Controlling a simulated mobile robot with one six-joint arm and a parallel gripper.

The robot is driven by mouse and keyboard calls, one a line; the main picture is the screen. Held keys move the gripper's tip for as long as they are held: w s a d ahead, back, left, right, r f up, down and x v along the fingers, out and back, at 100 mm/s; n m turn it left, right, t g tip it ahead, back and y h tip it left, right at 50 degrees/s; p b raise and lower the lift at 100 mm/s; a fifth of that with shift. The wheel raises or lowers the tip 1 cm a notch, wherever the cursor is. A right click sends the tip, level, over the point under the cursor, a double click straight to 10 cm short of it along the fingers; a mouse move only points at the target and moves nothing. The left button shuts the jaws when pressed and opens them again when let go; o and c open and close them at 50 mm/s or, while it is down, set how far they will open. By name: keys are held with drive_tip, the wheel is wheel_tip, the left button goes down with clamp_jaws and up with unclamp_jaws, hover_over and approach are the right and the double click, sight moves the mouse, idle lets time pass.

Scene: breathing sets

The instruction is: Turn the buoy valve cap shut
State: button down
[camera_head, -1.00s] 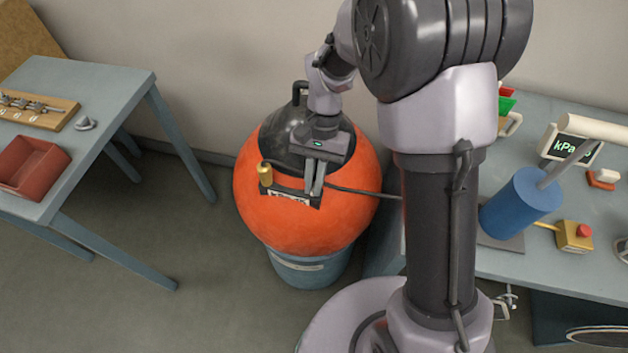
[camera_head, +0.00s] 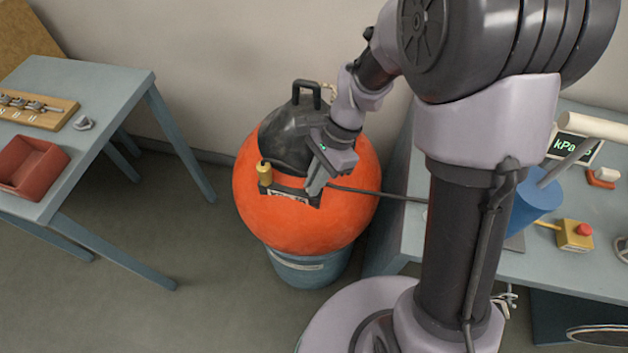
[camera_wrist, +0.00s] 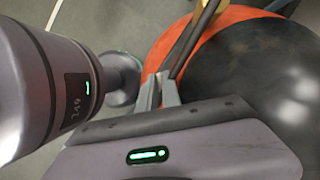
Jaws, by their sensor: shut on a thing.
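The orange buoy (camera_head: 300,222) with its black top (camera_head: 287,138) rests on a blue drum-like stand (camera_head: 310,270). A dark valve plate (camera_head: 285,186) with a pale label crosses its front. A brass fitting (camera_head: 265,172) stands upright at the plate's left end. My gripper (camera_head: 313,190) is tilted over the plate's right end, its jaws shut on what seems to be the valve cap. The fingers hide the cap. In the wrist view, my fingers (camera_wrist: 161,92) reach down beside the orange and black buoy (camera_wrist: 250,65).
A dark hose (camera_head: 380,194) runs from the valve to the right bench (camera_head: 490,262), which holds a blue cylinder (camera_head: 530,205), a yellow box with a red button (camera_head: 575,234) and a kPa display (camera_head: 573,147). The left table (camera_head: 110,82) holds a red tray (camera_head: 30,165). Floor between is clear.

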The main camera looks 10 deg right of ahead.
drive_tip(key=m+t, duration=0.1)
drive_tip(key=m, duration=0.3)
drive_tip(key=shift+t, duration=0.3)
drive_tip(key=shift+m+t, duration=0.5)
drive_tip(key=shift+m, duration=1.2)
drive_tip(key=c, duration=1.5)
unclamp_jaws()
drive_tip(key=shift+s, duration=0.1)
drive_tip(key=shift+c, duration=0.2)
